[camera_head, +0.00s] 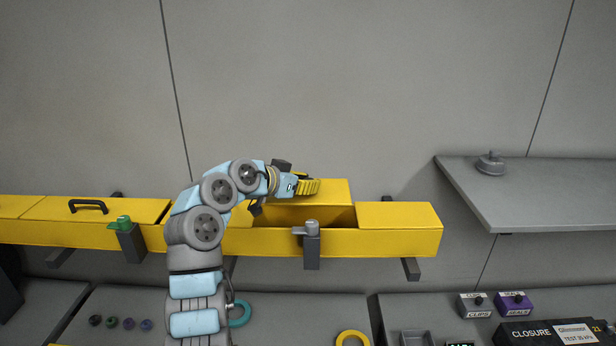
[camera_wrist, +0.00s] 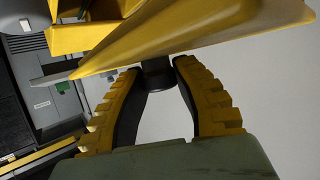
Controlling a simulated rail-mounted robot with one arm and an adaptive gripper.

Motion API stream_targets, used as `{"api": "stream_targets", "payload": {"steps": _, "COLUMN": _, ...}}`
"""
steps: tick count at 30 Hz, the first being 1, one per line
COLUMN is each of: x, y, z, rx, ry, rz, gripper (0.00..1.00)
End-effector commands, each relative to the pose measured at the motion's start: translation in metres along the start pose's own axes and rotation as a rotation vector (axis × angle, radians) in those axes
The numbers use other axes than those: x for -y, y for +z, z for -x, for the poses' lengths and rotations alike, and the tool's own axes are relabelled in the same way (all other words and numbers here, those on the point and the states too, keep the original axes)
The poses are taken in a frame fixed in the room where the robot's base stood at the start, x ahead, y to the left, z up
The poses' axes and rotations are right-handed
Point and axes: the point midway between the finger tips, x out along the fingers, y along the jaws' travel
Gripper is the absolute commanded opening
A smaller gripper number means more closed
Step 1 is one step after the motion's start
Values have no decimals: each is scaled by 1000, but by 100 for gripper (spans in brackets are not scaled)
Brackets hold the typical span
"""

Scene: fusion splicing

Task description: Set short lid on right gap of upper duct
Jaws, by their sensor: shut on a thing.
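The short lid (camera_head: 331,190) is a yellow panel above the upper duct's right gap, raised and tilted. My gripper (camera_head: 305,186) is at its left part. In the wrist view my gripper (camera_wrist: 160,75) is shut on the dark handle (camera_wrist: 157,72) under the lid's yellow sheet (camera_wrist: 190,45). The yellow upper duct (camera_head: 385,241) runs across the wall. Its right gap (camera_head: 343,215) shows dark below the lid, left of a closed yellow cover (camera_head: 398,214). The lid's left end and part of the gap are hidden by my arm.
A grey clamp (camera_head: 311,245) stands on the duct's front at the gap, and a green-topped clamp (camera_head: 127,238) is farther left. A long lid with a black handle (camera_head: 88,206) lies on the duct's left. A grey shelf (camera_head: 540,185) is at the right.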

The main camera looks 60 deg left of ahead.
Motion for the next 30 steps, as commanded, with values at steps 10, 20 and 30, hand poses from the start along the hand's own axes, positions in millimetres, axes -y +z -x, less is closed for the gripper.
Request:
{"api": "stream_targets", "payload": {"steps": 10, "x": 4, "y": 10, "z": 0, "rx": -2, "ry": -2, "rz": 0, "gripper": 0}}
{"api": "stream_targets", "payload": {"steps": 20, "x": 4, "y": 32, "z": -10, "rx": -2, "ry": -2, "rz": 2, "gripper": 0}}
{"api": "stream_targets", "payload": {"steps": 30, "x": 4, "y": 52, "z": -19, "rx": -4, "ry": -3, "rz": 0, "gripper": 0}}
